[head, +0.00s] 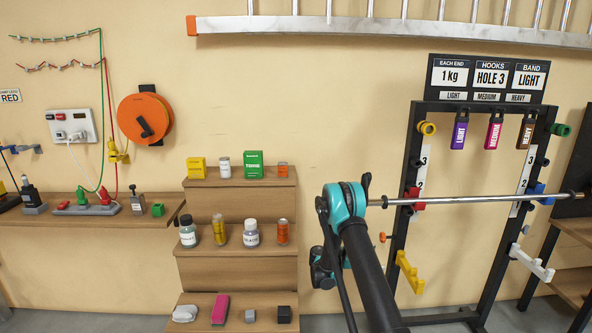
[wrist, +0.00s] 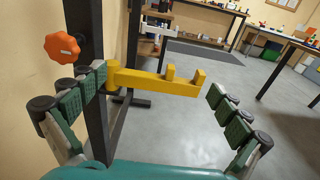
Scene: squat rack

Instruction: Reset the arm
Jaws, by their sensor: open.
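My gripper (wrist: 157,84) is open in the wrist view, with its green-padded fingers spread left and right. Nothing is held. Beyond and between the fingers is a yellow hook (wrist: 150,84) on the dark rack post (wrist: 88,25); the left fingertips appear close to its base, but I cannot tell if they touch. In the head view my teal wrist and dark arm are raised left of the squat rack (head: 401,235), and the fingers are mostly hidden. The yellow hook (head: 409,273) is low on the rack's left upright there.
A steel bar (head: 460,199) crosses the rack by red and blue hooks. An orange knob (wrist: 62,46) is at the left. A white hook (head: 531,263) is on the right upright. Stepped shelves (head: 235,205) with bottles and boxes stand left. The floor (wrist: 200,140) ahead is clear.

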